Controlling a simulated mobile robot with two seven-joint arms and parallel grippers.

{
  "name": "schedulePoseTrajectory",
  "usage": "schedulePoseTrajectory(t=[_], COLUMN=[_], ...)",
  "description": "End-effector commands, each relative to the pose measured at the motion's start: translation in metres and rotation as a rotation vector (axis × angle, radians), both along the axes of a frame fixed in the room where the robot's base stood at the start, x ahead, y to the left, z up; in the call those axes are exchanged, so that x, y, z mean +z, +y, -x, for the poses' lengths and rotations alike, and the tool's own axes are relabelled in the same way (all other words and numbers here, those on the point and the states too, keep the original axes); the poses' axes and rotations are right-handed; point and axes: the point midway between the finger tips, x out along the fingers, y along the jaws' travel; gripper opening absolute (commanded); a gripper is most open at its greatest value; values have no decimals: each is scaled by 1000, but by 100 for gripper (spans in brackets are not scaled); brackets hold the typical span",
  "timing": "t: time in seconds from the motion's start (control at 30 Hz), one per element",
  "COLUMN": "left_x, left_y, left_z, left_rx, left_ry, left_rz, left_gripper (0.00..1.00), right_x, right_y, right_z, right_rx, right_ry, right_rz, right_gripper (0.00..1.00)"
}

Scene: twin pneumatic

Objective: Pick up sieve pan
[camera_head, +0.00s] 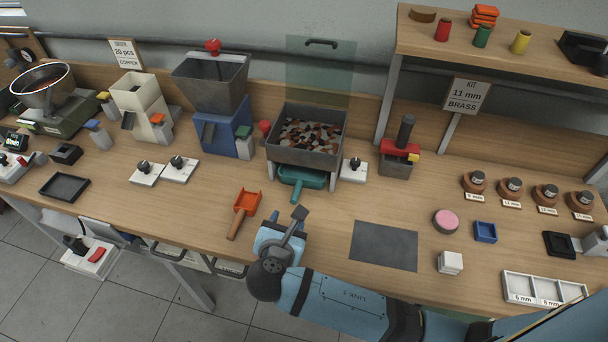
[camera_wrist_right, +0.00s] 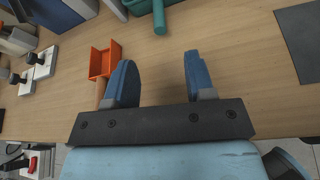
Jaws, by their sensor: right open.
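The sieve pan is a teal tray (camera_head: 314,181) under the grey sieve box (camera_head: 322,155), which holds many mixed small pieces. Its short teal handle (camera_head: 297,190) sticks out toward the front. In the right wrist view the handle (camera_wrist_right: 159,17) shows at the top, beyond my fingers, with part of the pan cut off by the frame edge. My right gripper (camera_head: 287,224) is near the front edge of the bench, in front of the pan and apart from it. In the wrist view its jaws (camera_wrist_right: 160,75) are open with only bench between them. My left gripper is not in view.
An orange scoop (camera_head: 246,203) lies left of my right gripper. A dark grey mat (camera_head: 384,246) lies to the right. A blue hopper machine (camera_head: 218,135) stands left of the sieve, and a white block with a black knob (camera_head: 353,170) stands right of it.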

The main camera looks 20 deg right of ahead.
Motion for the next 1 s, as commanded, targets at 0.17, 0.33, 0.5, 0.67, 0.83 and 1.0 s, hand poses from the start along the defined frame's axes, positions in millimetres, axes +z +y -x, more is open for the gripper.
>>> schedulePoseTrajectory(t=[0.17, 0.33, 0.5, 0.67, 0.83, 1.0], left_x=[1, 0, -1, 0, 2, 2], left_y=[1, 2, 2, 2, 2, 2], left_z=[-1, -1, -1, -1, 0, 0], left_rx=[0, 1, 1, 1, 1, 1], left_ry=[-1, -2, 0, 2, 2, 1], left_rz=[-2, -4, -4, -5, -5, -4], left_gripper=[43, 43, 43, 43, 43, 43], right_x=[-10, -23, -30, -34, -45, -51], right_y=[-15, -29, -37, -43, -54, -60], right_z=[-25, -52, -65, -75, -97, -108], right_rx=[0, 1, 1, 0, 1, 1], right_ry=[-1, -1, 1, 0, 0, 1], right_rz=[9, 6, 4, 4, 4, 2], right_gripper=[50, 50, 50, 50, 50, 50])
